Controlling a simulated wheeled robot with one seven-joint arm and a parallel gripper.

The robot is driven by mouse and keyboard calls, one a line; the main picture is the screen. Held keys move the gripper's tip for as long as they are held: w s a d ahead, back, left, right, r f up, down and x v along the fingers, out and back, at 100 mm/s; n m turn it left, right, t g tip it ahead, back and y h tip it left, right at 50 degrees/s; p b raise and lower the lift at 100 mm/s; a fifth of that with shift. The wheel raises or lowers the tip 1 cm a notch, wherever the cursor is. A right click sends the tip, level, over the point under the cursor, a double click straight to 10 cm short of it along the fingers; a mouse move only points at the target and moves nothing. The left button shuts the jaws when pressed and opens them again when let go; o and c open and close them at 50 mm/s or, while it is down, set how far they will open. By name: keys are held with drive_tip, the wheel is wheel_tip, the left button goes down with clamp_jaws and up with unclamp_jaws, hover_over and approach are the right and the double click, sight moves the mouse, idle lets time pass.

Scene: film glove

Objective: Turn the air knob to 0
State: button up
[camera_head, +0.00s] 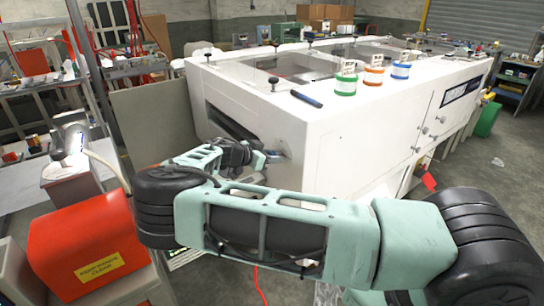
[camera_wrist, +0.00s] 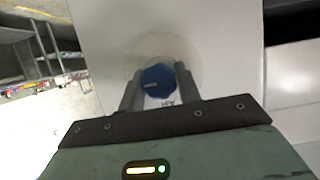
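The air knob (camera_wrist: 158,80) is a round blue knob with a pale pointer mark, set on a pale round dial on a white panel (camera_wrist: 110,40). Dark lettering shows just below it, too small to read for sure. My gripper (camera_wrist: 159,78) has one finger on each side of the knob, and both fingers appear to touch its sides. The dial numbers cannot be read.
Blue, orange and green-labelled tubs, including an orange tub (camera_head: 373,75), and a dark-handled tool (camera_head: 306,98) lie on the machine top. A dark slot (camera_head: 230,124) opens left of my gripper. A red-orange box (camera_head: 82,245) stands at the lower left.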

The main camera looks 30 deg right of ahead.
drive_tip(key=shift+f+b, duration=0.1)
drive_tip(key=shift+b, duration=0.45)
drive_tip(key=shift+w+n+b, duration=0.1)
drive_tip(key=shift+n+b, duration=0.3)
drive_tip(key=shift+b, duration=0.05)
drive_tip(key=n+g+b, duration=0.1)
drive_tip(key=b, duration=0.2)
drive_tip(key=shift+f+g, duration=0.15)
drive_tip(key=shift+g, duration=0.15)
drive_tip(key=n+g+b, duration=0.2)
drive_tip(key=n+b, duration=0.2)
drive_tip(key=shift+w+h, duration=0.1)
drive_tip(key=shift+h, duration=0.3)
drive_tip(key=n+g+h+b, duration=0.1)
drive_tip(key=n+g+b, duration=0.1)
drive_tip(key=n, duration=0.1)
drive_tip(key=shift+n, duration=0.3)
drive_tip(key=shift+a+n+g+h+b, duration=0.1)
drive_tip(key=shift+n+g+h+b, duration=0.25)
drive_tip(key=shift+n, duration=0.65)
drive_tip(key=shift+n+g+h+b, duration=0.15)
drive_tip(key=shift+n+h+b, duration=0.35)
drive_tip(key=shift+n, duration=0.5)
drive_tip(key=o, duration=1)
drive_tip(key=shift+c, duration=0.2)
